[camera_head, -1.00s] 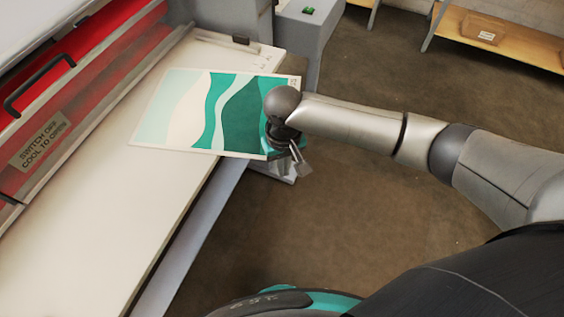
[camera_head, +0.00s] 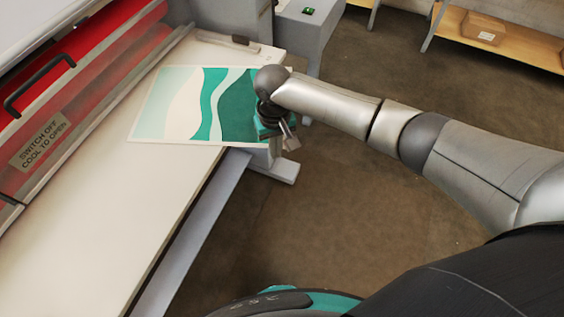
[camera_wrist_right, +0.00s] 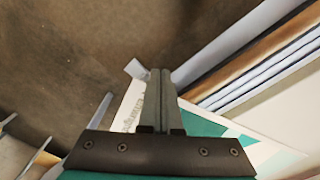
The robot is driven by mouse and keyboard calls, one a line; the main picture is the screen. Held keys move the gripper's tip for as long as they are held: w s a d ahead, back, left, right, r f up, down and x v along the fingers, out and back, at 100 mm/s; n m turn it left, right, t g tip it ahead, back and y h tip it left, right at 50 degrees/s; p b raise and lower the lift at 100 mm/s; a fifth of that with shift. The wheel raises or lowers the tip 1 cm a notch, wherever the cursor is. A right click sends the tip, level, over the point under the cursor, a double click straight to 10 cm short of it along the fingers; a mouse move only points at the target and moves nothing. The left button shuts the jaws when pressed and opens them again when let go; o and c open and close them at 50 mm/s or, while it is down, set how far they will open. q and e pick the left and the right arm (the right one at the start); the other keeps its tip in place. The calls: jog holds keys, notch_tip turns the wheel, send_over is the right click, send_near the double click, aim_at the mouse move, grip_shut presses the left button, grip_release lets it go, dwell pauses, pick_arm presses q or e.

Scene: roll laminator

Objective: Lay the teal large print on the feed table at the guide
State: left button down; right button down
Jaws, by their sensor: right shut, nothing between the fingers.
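The teal large print (camera_head: 209,104), with white, cream and teal wavy bands, lies over the far end of the white feed table (camera_head: 110,215). My right gripper (camera_head: 291,141) is at the print's right edge, pointing down beside the table. In the right wrist view the gripper's fingers (camera_wrist_right: 160,73) are closed together, with a teal and white part of the print (camera_wrist_right: 205,127) close behind them. My left gripper is out of view.
The laminator's red opening (camera_head: 100,55) with a black handle (camera_head: 40,82) runs along the table's left. A grey post with a green button (camera_head: 308,11) stands beyond the table. A wooden shelf with a carton (camera_head: 482,29) is at the back right. The floor on the right is clear.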

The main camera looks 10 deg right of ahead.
jog(key=shift+w+a+b, duration=0.2)
jog(key=shift+w+b, duration=0.35)
jog(key=shift+w, duration=1.3)
